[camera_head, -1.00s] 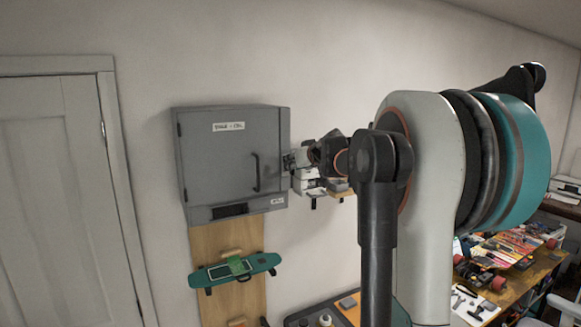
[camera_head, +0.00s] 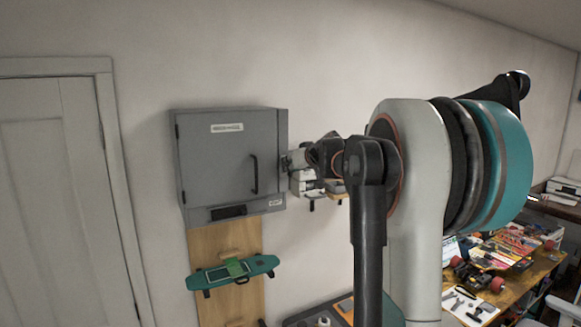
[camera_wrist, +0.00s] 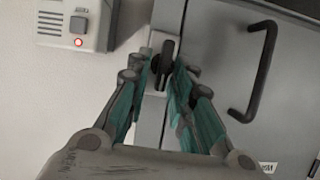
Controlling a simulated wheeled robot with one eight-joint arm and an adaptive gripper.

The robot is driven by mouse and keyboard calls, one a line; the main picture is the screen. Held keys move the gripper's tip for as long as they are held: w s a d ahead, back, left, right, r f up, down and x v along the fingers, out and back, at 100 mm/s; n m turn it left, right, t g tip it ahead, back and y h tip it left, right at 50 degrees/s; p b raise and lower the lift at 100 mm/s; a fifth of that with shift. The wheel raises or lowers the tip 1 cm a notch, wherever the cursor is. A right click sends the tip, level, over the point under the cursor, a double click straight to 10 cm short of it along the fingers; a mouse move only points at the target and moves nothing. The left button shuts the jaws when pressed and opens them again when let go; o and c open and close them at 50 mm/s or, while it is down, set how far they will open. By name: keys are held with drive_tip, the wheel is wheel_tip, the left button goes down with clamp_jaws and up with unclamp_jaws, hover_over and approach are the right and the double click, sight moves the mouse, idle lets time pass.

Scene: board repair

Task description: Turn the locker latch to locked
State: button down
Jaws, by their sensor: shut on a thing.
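The grey locker (camera_head: 215,165) hangs on the wall with its door shut and a black bar handle (camera_head: 254,174) near the door's right edge. In the wrist view the handle (camera_wrist: 262,70) is to the right of my gripper. The dark latch (camera_wrist: 166,58) is on the locker's edge, between my fingertips. My gripper (camera_wrist: 163,72) is shut on the latch, with a finger on each side of it. The latch looks roughly upright in the wrist view, running along the locker's edge. In the head view my gripper (camera_head: 290,162) is at the locker's right side and hides the latch.
A white wall box with a red light (camera_wrist: 78,42) is left of the gripper in the wrist view. A green skateboard (camera_head: 233,272) is mounted below the locker. A cluttered workbench (camera_head: 512,282) stands at the right, and a closed door (camera_head: 50,200) at the left.

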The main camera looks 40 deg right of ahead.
drive_tip(key=shift+s+d+f+m+t+y+b, duration=0.1)
drive_tip(key=shift+d+f+m+t+y+b, duration=0.25)
drive_tip(key=shift+m+t+y+b, duration=1)
drive_tip(key=shift+s+d+f+m+t+y+b, duration=0.1)
drive_tip(key=shift+d+f+m+y+b, duration=0.3)
drive_tip(key=shift+m+b, duration=1.95)
drive_tip(key=shift+s+d+f+m+t+y+b, duration=0.2)
drive_tip(key=shift+m+t+y+b, duration=0.7)
drive_tip(key=shift+m, duration=1.9)
drive_tip(key=shift+w+a, duration=0.1)
drive_tip(key=shift+w, duration=0.05)
drive_tip(key=c, duration=1.7)
unclamp_jaws()
